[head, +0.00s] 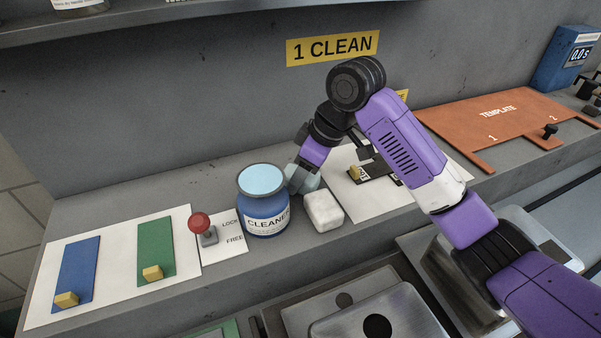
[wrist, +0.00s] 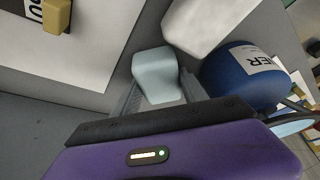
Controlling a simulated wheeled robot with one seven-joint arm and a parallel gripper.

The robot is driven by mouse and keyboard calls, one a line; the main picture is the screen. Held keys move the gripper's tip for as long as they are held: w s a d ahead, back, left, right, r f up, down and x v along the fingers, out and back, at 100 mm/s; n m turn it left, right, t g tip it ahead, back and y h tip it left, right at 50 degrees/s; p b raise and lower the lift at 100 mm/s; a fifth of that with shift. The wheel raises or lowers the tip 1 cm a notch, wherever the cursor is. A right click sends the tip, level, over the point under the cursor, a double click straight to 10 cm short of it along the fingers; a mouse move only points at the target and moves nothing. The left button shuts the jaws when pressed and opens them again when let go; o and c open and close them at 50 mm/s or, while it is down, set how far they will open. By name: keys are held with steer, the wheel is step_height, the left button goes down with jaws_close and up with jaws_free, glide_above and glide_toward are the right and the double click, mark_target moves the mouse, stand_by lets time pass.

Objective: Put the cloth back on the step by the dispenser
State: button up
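A pale blue, soft-edged block (wrist: 160,78), which looks like the folded cloth, sits between the two grey fingers of my gripper (wrist: 160,92). The fingers lie against its sides. In the head view my gripper (head: 303,178) is low behind the right side of the blue CLEANER tub (head: 264,212), and its fingertips are partly hidden by it. The tub also shows in the wrist view (wrist: 240,75). A white rounded block (head: 323,211) lies just right of the tub; it also shows in the wrist view (wrist: 207,22). I cannot make out a separate step or dispenser.
A red-knobbed lever (head: 201,225) stands left of the tub, beside blue (head: 77,272) and green (head: 154,250) strips. A white panel with a black slider (head: 375,178) lies to the right, then an orange template board (head: 500,118). Metal sinks (head: 380,305) are in front.

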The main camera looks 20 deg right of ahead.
steer(key=o, duration=0.4)
steer(key=shift+c, duration=0.2)
steer(key=v, duration=1.2)
steer(key=shift+r, duration=0.15)
